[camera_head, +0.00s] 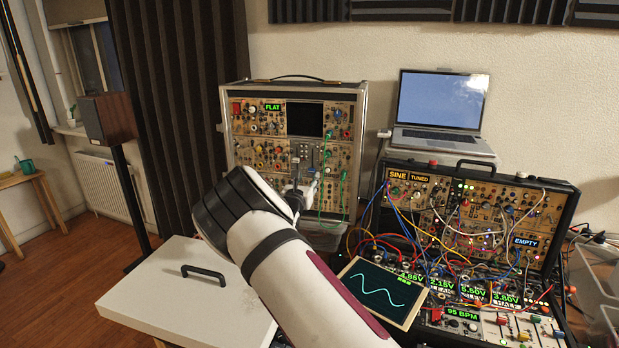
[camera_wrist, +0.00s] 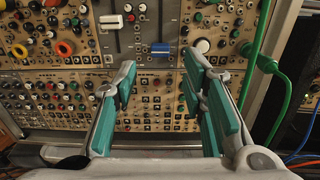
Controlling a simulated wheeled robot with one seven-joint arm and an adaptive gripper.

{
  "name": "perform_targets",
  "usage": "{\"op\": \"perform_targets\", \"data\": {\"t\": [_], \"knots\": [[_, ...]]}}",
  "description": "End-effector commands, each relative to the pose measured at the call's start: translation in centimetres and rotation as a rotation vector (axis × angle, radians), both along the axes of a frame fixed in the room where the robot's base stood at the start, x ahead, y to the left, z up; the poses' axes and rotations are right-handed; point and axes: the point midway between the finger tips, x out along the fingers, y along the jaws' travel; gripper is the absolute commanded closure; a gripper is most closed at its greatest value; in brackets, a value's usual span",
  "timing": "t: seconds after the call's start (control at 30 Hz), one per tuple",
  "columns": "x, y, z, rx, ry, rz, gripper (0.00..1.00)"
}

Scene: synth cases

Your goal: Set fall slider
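The upright synth case (camera_head: 226,125) stands behind my arm in the head view. Its grey slider panel (camera_wrist: 133,45) shows at the top middle of the wrist view. A pale slider cap (camera_wrist: 110,21) sits on the panel's left part, and a blue slider cap (camera_wrist: 160,49) sits lower on its right. Labels are too small to read, so I cannot tell which one is the fall slider. My gripper (camera_wrist: 160,66) is open and empty, its teal-padded fingers on either side of the blue cap in the picture. The gripper (camera_head: 298,190) is before the case's lower modules; contact cannot be told.
Green cables (camera_wrist: 279,105) hang just right of the right finger. Knobs and jacks crowd the panels around the sliders. A second case (camera_head: 568,215) full of patch cables, a tilted scope screen (camera_head: 379,290) and a laptop (camera_head: 440,98) are to the right. A white lid (camera_head: 185,305) lies at left.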

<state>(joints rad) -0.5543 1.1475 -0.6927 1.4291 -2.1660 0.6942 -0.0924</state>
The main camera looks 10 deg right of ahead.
Motion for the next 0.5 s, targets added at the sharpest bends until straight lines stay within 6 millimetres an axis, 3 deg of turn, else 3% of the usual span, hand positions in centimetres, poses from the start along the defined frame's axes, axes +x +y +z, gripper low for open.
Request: {"op": "perform_targets", "data": {"t": [0.2, 0.5], "knots": [[2.9, -1.5, -0.1, 0.000, -0.001, -0.001, 0.62], [3.9, -2.1, 0.0, 0.000, 0.000, 0.000, 0.62]]}}
